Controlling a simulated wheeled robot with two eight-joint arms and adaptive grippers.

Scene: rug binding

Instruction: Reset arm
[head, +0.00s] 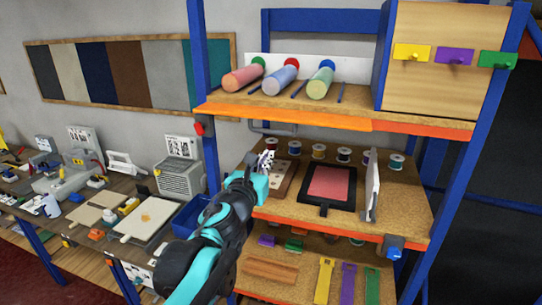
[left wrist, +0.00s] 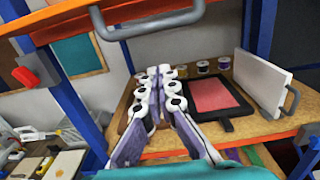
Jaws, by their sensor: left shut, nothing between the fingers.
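My left gripper (head: 267,158) is raised in front of the middle shelf (head: 400,215) of a blue-framed rack. Its fingers are shut and empty, and they also show in the left wrist view (left wrist: 161,72). A brown board (head: 281,182) lies on the shelf just behind the fingers and is partly hidden by them. A black-framed pink panel (head: 330,183) lies to the right of the fingers, apart from them. My right gripper is in neither view.
Several thread spools (head: 343,155) stand along the shelf's back. A white upright panel (head: 373,185) stands at the right. A grey bar handle (left wrist: 150,22) hangs under the upper shelf (head: 420,120), close above the gripper. A cluttered workbench (head: 60,235) is at left.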

